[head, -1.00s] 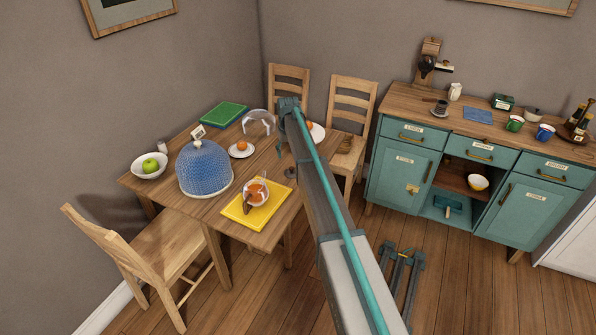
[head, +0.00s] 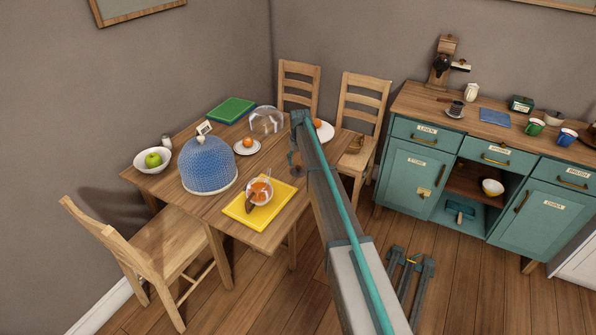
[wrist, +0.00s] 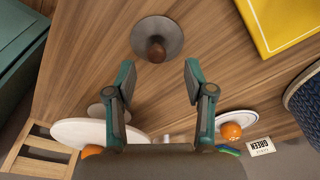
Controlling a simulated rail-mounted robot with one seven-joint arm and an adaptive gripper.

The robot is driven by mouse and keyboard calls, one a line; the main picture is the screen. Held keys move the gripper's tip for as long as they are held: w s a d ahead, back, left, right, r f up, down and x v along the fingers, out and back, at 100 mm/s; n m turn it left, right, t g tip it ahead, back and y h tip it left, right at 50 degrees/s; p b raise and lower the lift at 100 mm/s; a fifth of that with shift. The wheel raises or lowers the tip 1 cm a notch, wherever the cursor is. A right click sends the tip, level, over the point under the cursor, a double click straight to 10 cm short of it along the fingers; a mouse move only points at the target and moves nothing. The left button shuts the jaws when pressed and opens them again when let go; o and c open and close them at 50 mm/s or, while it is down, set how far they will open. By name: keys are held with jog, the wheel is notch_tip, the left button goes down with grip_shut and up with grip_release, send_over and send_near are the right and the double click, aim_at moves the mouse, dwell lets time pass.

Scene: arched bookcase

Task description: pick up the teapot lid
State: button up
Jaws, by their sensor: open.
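The teapot lid (wrist: 173,27) is a grey disc with a round brown knob, lying on the wooden table in the wrist view. My gripper (wrist: 158,68) is open and empty. Its two fingers point toward the lid, with the knob just ahead of the fingertip gap and in line with it. I cannot tell the height between fingers and lid. In the head view my arm covers most of that spot.
A blue mesh dome (head: 208,167), a bowl with a green apple (head: 153,160), a clear glass dome (head: 266,119) and small plates with orange fruit (head: 247,143) stand on the table. Chairs surround it. A teal sideboard (head: 412,175) stands to the right.

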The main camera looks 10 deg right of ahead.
aim_at(298, 166)
jog(key=shift+w+d+f+p, duration=0.15)
jog(key=shift+f+p, duration=0.35)
jog(key=shift+f, duration=0.7)
jog(key=shift+w+f+p, duration=0.2)
jog(key=shift+f+p, duration=0.3)
jog(key=shift+f, duration=0.65)
grip_shut()
